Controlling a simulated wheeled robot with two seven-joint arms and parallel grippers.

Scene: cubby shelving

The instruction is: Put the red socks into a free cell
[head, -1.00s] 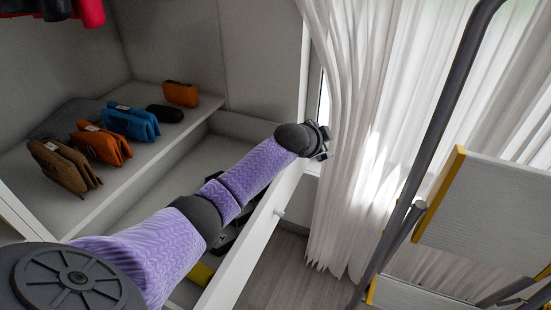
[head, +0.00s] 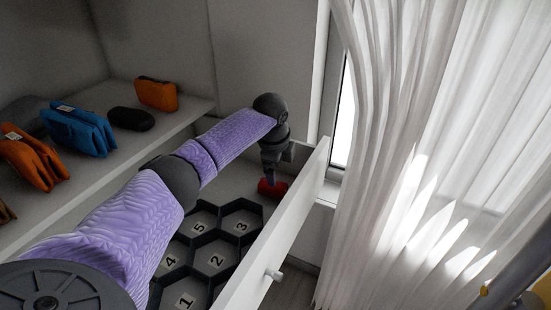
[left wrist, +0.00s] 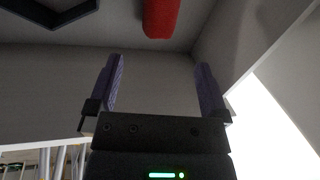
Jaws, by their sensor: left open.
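The red socks (head: 271,188) lie as a small roll on the drawer floor, near its far right corner. They also show at the top of the left wrist view (left wrist: 160,18). My left gripper (head: 270,178) points down just above or beside the socks in the head view. In the left wrist view its two purple fingers (left wrist: 160,85) are apart with nothing between them, and the socks are beyond the fingertips. A dark hexagonal organizer (head: 208,246) stands in the open drawer. Its visible cells 1, 2, 3, 4 and 5 look empty; my arm hides part of it. My right gripper is not in view.
The drawer front (head: 280,235) with a knob rises right of the organizer. A shelf (head: 85,190) at left holds orange and blue pouches (head: 78,130) and a black case (head: 131,118). A white curtain (head: 400,160) hangs at right.

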